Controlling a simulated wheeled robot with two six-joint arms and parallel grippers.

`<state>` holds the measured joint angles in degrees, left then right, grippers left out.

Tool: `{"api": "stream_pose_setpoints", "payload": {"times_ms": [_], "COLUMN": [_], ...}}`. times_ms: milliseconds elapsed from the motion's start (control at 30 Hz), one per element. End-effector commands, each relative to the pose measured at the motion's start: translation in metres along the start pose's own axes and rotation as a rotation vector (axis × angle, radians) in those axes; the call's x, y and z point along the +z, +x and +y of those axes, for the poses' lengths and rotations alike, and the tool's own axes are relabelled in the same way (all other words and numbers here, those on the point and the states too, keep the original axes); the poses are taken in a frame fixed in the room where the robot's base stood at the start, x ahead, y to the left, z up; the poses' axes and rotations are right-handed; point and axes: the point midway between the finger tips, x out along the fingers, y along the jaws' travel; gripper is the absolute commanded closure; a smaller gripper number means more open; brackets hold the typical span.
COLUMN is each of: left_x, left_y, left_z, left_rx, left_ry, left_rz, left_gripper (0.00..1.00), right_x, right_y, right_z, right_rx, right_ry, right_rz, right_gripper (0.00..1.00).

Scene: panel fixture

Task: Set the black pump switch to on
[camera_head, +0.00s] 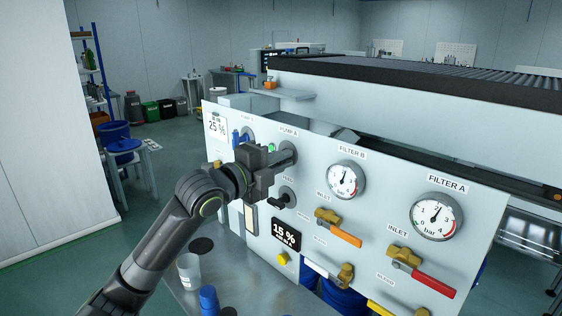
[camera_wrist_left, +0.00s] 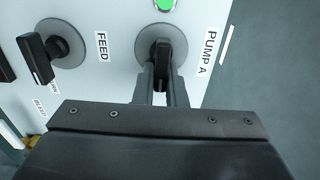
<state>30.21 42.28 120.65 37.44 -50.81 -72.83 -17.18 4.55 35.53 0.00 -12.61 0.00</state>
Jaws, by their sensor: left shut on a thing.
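The black pump switch (camera_wrist_left: 161,52) is a knob on a round grey plate beside the "PUMP A" label, in the left wrist view. My left gripper (camera_wrist_left: 157,80) is shut on this switch, with one finger on each side of it. In the head view my left gripper (camera_head: 284,157) reaches the panel (camera_head: 375,235) just below the "PUMP A" label and hides most of the switch. A lit green lamp (camera_wrist_left: 165,4) shows beside the switch. The switch's exact setting cannot be told. My right gripper is not in view.
A similar black FEED knob (camera_head: 285,198) sits below the pump switch. Two gauges (camera_head: 345,180), an orange-handled valve (camera_head: 338,228) and a red-handled valve (camera_head: 423,271) are to the right. A shelf with a blue bottle (camera_head: 208,298) lies in front of the panel.

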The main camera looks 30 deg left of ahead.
Motion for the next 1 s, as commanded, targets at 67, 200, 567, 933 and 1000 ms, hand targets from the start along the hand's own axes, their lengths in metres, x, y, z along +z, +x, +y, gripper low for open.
{"api": "stream_pose_setpoints", "payload": {"times_ms": [67,200,567,933,1000], "left_x": [0.000,0.000,0.001,0.002,0.000], "left_y": [0.000,0.000,-0.004,-0.053,-0.062], "left_z": [0.002,0.001,0.000,0.000,0.000], "left_rx": [0.004,0.003,0.002,0.006,0.008], "left_ry": [0.000,-0.001,0.002,0.006,0.006], "left_rz": [0.000,0.000,-0.002,-0.005,-0.001], "left_gripper": [0.82,0.67,0.67,0.67,0.67], "right_x": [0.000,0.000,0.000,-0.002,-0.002], "right_y": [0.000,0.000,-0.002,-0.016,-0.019], "right_z": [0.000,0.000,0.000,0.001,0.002], "right_rx": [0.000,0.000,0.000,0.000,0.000], "right_ry": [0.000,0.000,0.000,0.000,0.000], "right_rz": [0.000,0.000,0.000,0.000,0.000], "right_gripper": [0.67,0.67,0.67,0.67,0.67]}}
